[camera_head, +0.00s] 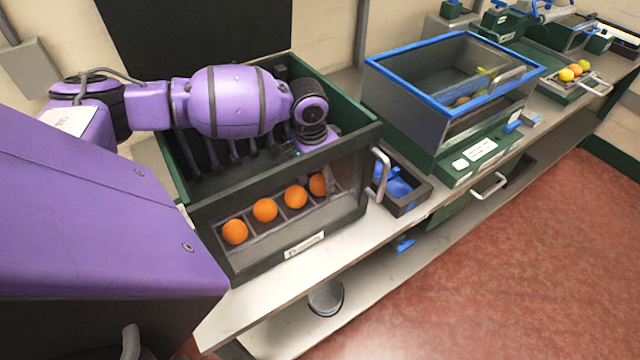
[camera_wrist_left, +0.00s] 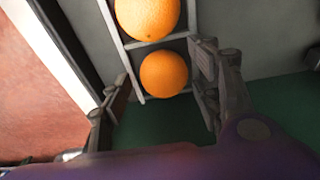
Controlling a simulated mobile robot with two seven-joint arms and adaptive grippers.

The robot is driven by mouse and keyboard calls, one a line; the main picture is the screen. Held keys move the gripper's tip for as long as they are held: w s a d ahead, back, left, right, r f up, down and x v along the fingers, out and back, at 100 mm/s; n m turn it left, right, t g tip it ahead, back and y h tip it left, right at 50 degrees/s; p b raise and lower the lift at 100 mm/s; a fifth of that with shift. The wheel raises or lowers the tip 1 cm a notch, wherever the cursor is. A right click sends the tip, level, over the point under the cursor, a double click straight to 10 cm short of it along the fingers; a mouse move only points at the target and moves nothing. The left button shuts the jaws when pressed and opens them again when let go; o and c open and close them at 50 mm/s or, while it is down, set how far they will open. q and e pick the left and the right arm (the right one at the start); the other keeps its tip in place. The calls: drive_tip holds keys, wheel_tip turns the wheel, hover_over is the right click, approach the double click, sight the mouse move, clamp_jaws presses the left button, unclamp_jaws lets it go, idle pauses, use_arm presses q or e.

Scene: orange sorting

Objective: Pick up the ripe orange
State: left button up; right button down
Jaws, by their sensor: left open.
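Several ripe-looking oranges sit in a row in a divided rack behind the clear front of a green-and-grey bin (camera_head: 215,262). In the head view they run from the left orange (camera_head: 234,231) through two middle ones (camera_head: 265,209) (camera_head: 295,196) to the right orange (camera_head: 318,184). My left gripper (camera_head: 322,152) is inside the bin above the right end of the row, partly hidden by the wrist and bin wall. In the left wrist view its open fingers (camera_wrist_left: 160,82) stand either side of the end orange (camera_wrist_left: 164,73), with another orange (camera_wrist_left: 148,18) beyond. My right gripper is not in view.
A small dark tray with blue items (camera_head: 400,187) is right of the bin. A blue-rimmed clear box (camera_head: 450,95) stands further right. More fruit (camera_head: 566,74) lies at the far right.

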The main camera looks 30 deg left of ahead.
use_arm(q)
drive_tip(key=shift+c, duration=0.3)
drive_tip(key=c, duration=1.1)
drive_tip(key=shift+r, duration=0.1)
drive_tip(key=shift+c, duration=0.2)
